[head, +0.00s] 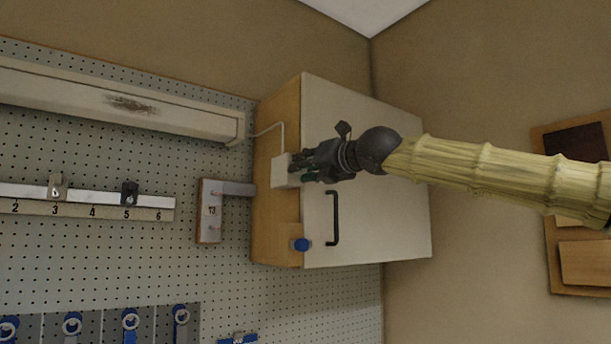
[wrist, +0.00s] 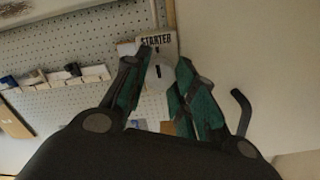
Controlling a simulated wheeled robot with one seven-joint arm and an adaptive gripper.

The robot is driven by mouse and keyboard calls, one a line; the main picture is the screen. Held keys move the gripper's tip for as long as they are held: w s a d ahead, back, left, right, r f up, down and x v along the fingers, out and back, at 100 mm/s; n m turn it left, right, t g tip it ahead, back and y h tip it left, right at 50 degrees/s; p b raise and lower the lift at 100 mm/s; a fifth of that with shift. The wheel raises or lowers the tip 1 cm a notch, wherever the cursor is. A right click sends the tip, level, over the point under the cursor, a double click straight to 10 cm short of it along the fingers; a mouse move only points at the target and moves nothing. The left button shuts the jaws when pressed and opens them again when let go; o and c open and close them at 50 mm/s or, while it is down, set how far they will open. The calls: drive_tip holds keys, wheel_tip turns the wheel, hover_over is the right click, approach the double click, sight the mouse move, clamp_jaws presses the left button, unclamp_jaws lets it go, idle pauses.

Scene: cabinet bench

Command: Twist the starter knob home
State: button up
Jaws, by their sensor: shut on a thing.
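The starter box (head: 283,172) is a small pale box on the wooden side of the wall cabinet, with a cable leading up from it. In the wrist view its label (wrist: 155,39) reads STARTER. The starter knob (wrist: 158,76) is a pale round piece with a short dark mark, standing roughly upright in that view. My gripper (head: 296,166) reaches the box from the right. In the wrist view my gripper's green-padded fingers (wrist: 163,64) sit on both sides of the knob, shut on it. The fingers hide the knob in the head view.
The cabinet door (head: 385,225) is shut, with a black bar handle (head: 334,218) below my gripper. A bracket marked 13 (head: 211,210) and a numbered rail (head: 90,203) are on the pegboard to the left.

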drive_tip(key=shift+m, duration=0.3)
drive_tip(key=o, duration=1)
drive_tip(key=shift+d, duration=0.1)
drive_tip(key=shift+o, duration=0.2)
drive_tip(key=v, duration=1.2)
drive_tip(key=shift+d+f, duration=0.1)
drive_tip(key=shift+f, duration=0.05)
